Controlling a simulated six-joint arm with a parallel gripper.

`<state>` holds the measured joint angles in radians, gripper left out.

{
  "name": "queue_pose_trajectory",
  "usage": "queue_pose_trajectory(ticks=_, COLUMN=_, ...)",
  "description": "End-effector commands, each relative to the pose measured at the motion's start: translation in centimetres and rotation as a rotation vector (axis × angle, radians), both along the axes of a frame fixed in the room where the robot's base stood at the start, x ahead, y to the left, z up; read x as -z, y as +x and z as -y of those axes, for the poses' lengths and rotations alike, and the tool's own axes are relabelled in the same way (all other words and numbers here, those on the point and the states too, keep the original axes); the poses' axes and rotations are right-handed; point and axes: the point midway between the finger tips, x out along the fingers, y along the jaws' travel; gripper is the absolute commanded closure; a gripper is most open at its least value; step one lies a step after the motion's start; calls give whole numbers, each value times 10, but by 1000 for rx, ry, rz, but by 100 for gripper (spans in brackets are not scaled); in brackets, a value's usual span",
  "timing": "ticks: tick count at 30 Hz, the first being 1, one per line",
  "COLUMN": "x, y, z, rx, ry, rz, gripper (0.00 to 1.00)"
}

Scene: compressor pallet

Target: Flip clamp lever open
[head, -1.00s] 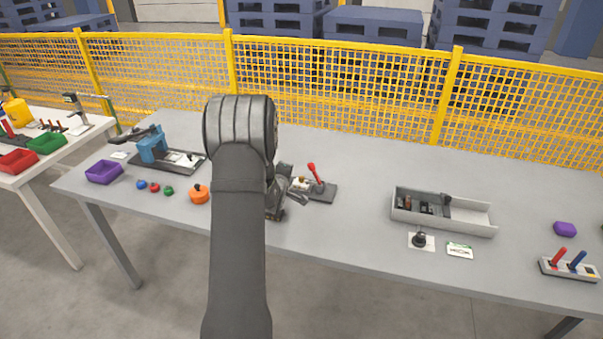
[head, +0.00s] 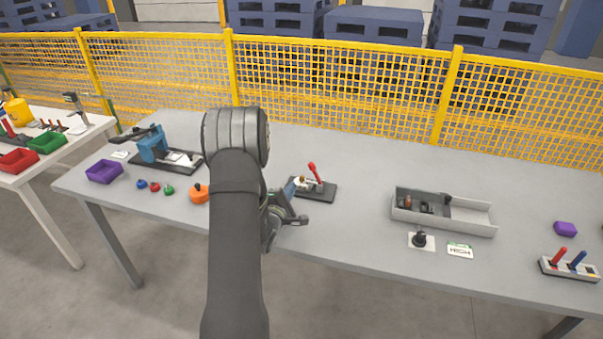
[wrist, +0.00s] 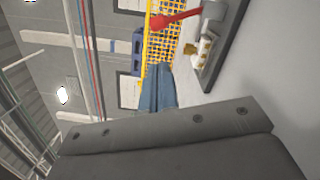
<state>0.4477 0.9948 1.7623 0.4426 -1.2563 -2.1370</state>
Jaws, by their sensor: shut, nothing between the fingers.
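The clamp stands on a dark base plate (head: 325,193) near the middle of the table. Its red lever (head: 314,172) stands nearly upright, leaning a little left at the top. My gripper (head: 296,184) is just left of the clamp, low over the table, with its fingers together and empty. In the wrist view the bluish closed fingers (wrist: 157,88) point toward the clamp. The red lever (wrist: 175,19) is beyond them at the top, and the clamp's white and brass-coloured part (wrist: 203,47) is to their right. I see no contact with the lever.
A grey bin (head: 470,218) and a black knob on a white card (head: 420,240) are to the right. An orange knob part (head: 199,193) is left of my arm, with a blue fixture (head: 152,144) behind it. Yellow mesh fencing (head: 345,95) runs behind the table.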

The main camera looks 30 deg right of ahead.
Motion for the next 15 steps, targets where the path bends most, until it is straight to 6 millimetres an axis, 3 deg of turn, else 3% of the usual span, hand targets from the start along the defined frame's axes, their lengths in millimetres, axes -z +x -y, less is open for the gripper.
queue_pose_trajectory(ticks=5, x=0, y=7, z=8, rx=0, ry=1, rz=1, gripper=100)
queue_pose_trajectory(ticks=15, x=-2, y=45, z=54, rx=0, ry=0, rz=2, gripper=100)
